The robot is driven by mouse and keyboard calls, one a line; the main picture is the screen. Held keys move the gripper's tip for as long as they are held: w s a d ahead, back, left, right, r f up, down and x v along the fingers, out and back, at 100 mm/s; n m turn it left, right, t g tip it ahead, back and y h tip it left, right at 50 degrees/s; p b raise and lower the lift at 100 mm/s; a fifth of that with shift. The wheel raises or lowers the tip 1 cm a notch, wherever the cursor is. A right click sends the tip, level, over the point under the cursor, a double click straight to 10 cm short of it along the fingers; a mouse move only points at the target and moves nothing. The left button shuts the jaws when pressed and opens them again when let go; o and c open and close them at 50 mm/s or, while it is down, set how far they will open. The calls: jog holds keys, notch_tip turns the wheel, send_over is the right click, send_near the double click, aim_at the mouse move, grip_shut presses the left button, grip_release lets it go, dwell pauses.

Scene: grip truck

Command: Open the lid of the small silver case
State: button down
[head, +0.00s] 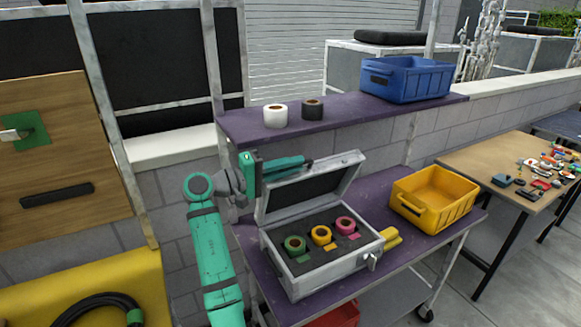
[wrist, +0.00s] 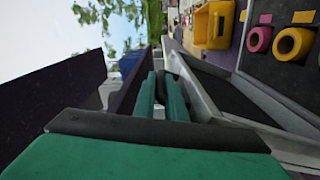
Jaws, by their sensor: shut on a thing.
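The small silver case (head: 328,277) stands on the purple shelf of the cart in the head view. Its lid (head: 350,172) is raised, tilted up at the back, with a dark lining. Inside the case lie a green roll (head: 295,245), a yellow roll (head: 321,235) and a pink roll (head: 345,225). My gripper (head: 300,164) is behind the lid, at its upper edge, with its green fingers nearly together. In the wrist view, the fingers (wrist: 162,85) are close beside the lid's silver rim (wrist: 205,95). The exact grip point is partly hidden.
A purple upper shelf (head: 350,112) with a white roll (head: 275,115), a black roll (head: 312,109) and a blue bin (head: 405,80) is just above my gripper. A yellow bin (head: 435,197) stands right of the case. A cluttered wooden table (head: 480,160) is farther right.

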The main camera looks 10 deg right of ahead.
jog(key=c, duration=2.1)
grip_release()
jog(key=shift+a, duration=0.1)
jog(key=v, duration=1)
jog(key=shift+a, duration=0.3)
